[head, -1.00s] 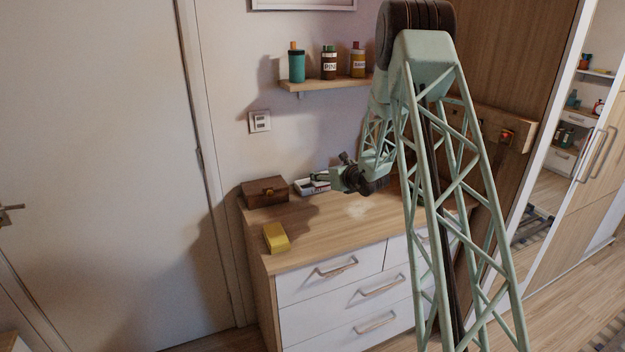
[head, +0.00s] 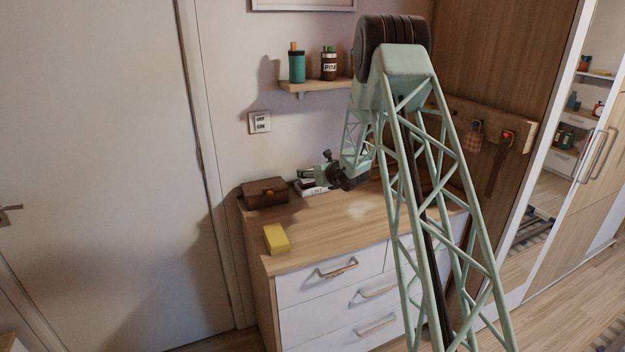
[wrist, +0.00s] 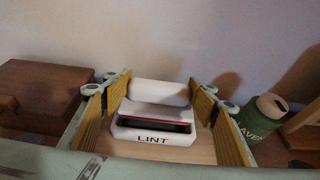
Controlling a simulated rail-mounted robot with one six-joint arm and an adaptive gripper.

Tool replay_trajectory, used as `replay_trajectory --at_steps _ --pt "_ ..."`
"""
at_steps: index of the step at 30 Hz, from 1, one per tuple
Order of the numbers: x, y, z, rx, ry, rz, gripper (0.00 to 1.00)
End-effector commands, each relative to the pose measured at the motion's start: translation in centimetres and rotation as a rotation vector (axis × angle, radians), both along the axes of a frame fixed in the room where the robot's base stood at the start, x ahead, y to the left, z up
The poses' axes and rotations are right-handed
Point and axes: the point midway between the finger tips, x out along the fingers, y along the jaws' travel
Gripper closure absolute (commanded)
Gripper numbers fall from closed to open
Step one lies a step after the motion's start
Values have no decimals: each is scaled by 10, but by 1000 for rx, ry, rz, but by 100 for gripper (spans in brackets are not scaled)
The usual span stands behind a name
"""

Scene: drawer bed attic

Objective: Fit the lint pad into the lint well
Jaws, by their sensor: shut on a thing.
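A white lint pad (wrist: 158,92) shows as a pale rounded block between my fingertips in the wrist view. My gripper (wrist: 160,88) is shut on it, with a yellow-padded finger at each side. The white holder marked LINT (wrist: 150,139) stands on the dresser just nearer than the pad in that picture. Its lint well (wrist: 155,124) is a dark slot with a red line inside. In the head view my gripper (head: 306,174) is over the holder (head: 318,190), which is partly covered by it. I cannot tell the gap between pad and holder.
A brown wooden box (head: 264,191) stands left of the holder. A yellow block (head: 276,239) lies on the dresser's front left corner. A green bottle (wrist: 262,117) stands right of my gripper in the wrist view. The dresser top (head: 335,225) is clear in front.

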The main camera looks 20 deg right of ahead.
Motion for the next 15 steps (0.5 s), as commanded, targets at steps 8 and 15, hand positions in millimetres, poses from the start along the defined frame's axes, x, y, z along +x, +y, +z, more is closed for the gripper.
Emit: replay_trajectory --at_steps 8,15 --pt "0 0 -27 0 1 0 58" --pt "0 0 -33 0 0 0 58"
